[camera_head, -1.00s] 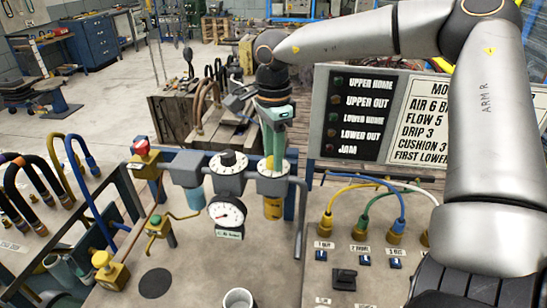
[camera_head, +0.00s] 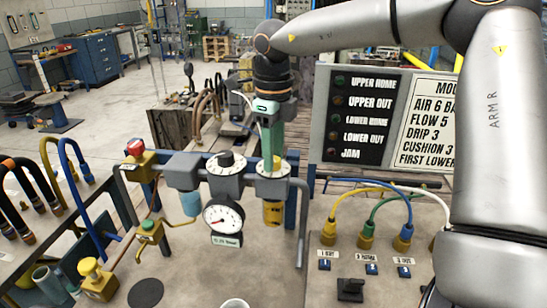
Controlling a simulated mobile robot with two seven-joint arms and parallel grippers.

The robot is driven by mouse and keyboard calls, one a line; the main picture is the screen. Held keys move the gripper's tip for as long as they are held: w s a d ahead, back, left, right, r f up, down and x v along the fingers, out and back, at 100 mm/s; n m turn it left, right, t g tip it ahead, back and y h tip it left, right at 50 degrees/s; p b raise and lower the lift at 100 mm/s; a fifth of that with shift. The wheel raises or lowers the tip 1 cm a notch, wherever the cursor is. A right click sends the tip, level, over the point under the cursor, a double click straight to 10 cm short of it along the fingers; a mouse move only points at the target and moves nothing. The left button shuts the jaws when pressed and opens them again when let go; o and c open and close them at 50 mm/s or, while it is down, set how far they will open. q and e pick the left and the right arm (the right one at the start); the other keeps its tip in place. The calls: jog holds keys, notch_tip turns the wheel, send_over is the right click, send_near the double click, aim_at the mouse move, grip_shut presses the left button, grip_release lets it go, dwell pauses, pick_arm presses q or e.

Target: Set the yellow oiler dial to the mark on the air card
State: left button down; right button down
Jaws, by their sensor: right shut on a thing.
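The yellow oiler (camera_head: 272,214) hangs at the right end of the air unit, with its dial (camera_head: 277,165) on top. My right gripper (camera_head: 270,158) points down from above and is shut on this dial, hiding most of it and its pointer. The pale scale plate shows only in part around the fingers. The air card (camera_head: 427,120) stands behind to the right. Its lines read AIR 6, FLOW 5, DRIP 3, CUSHION 3, and its right side is hidden by my right arm. My left gripper is out of view.
A black-knobbed regulator (camera_head: 226,161) and a round gauge (camera_head: 223,217) sit just left of the oiler. A red-capped yellow valve (camera_head: 137,149) is farther left. Coloured hoses (camera_head: 370,205) and a black switch (camera_head: 350,289) occupy the panel at right.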

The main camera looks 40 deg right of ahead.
jog(key=m+b, duration=0.1)
jog(key=m, duration=0.5)
jog(key=shift+m, duration=0.3)
jog(key=m, duration=0.3)
jog(key=shift+m+b, duration=0.3)
jog(key=shift+b, duration=0.05)
jog(key=shift+r+m, duration=0.1)
jog(key=shift+m, duration=1.8)
jog(key=c, duration=0.5)
grip_release()
notch_tip(320, 180, up, 12)
jog(key=p, duration=0.1)
jog(key=shift+r+p, duration=0.25)
jog(key=shift+p, duration=0.15)
